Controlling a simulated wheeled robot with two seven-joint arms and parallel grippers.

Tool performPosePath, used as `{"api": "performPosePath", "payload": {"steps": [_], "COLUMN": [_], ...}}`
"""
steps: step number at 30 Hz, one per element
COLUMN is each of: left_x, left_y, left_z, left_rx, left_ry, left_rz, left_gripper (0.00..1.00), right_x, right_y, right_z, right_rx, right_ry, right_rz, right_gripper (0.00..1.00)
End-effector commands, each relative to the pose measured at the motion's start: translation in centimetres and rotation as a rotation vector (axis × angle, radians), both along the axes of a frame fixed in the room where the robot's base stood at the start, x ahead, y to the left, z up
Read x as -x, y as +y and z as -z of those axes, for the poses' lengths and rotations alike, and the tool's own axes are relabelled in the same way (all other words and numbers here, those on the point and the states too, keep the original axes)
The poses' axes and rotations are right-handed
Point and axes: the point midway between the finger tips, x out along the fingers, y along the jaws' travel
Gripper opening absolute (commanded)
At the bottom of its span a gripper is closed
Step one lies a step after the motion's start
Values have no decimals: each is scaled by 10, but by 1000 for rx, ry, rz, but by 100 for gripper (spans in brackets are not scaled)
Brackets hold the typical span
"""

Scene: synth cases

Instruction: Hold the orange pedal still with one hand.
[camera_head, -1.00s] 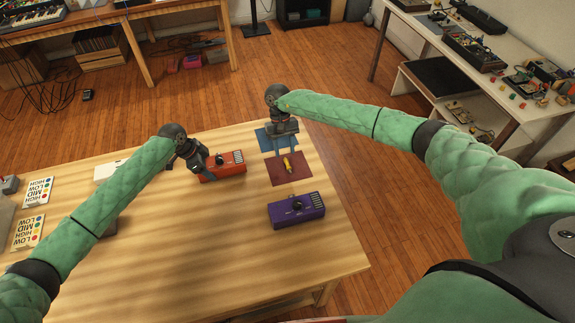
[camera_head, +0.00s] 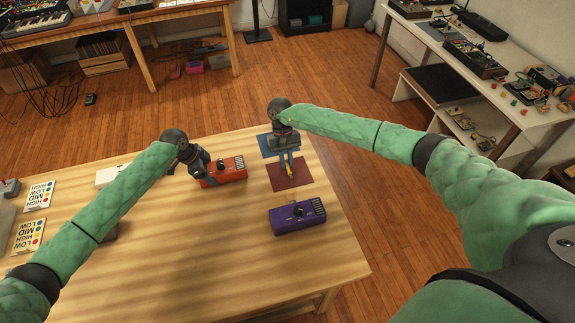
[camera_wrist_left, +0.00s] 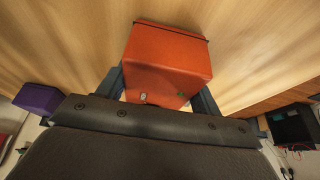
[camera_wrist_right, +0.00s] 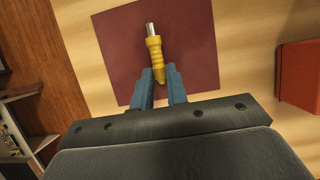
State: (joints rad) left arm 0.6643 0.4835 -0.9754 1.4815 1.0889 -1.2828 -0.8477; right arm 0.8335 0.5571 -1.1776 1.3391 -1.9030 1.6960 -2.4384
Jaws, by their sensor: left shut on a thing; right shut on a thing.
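The orange pedal (camera_head: 231,169) stands on the wooden table, with a dark knob and slots on its top. My left gripper (camera_head: 207,178) is shut on it at its left end; in the left wrist view the fingers lie on either side of the orange pedal (camera_wrist_left: 168,58). My right gripper (camera_head: 288,166) is shut on a yellow plug (camera_wrist_right: 154,50) with a silver tip, over the dark red mat (camera_wrist_right: 110,40). Whether the plug still touches the mat I cannot tell. The fingers partly hide the plug in the head view.
A purple pedal (camera_head: 297,217) stands in front of the dark red mat. A blue mat (camera_head: 265,147) lies behind, under my right gripper. Label cards (camera_head: 37,196) lie at the table's left. The table's front middle is clear.

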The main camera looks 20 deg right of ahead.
Motion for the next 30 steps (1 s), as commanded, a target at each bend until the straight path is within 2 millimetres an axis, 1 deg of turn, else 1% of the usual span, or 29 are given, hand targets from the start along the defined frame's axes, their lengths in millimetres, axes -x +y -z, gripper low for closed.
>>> {"api": "performPosePath", "payload": {"steps": [5,12,15,18,21,23,26,30], "left_x": [0,0,0,0,0,0,0,0], "left_y": [0,0,0,0,0,0,0,0], "left_z": [0,0,0,0,0,1,0,0], "left_rx": [0,0,0,0,0,0,0,0], "left_ry": [0,0,0,0,0,0,0,0], "left_rz": [0,0,0,0,0,0,0,0], "left_gripper": [38,38,38,38,38,38,38,38], "right_x": [-1,-1,-1,0,1,4,9,21], "right_y": [-1,-1,0,0,-2,-5,-23,-52], "right_z": [-23,-66,-81,-91,-94,-93,-86,-77], "right_rx": [1,0,0,-2,-19,-36,-61,-95], "right_ry": [-4,-3,-3,-4,-28,-52,-91,-143], "right_rz": [-1,0,-1,0,1,4,20,38], "right_gripper": [0,0,0,0,0,0,0,0]}}
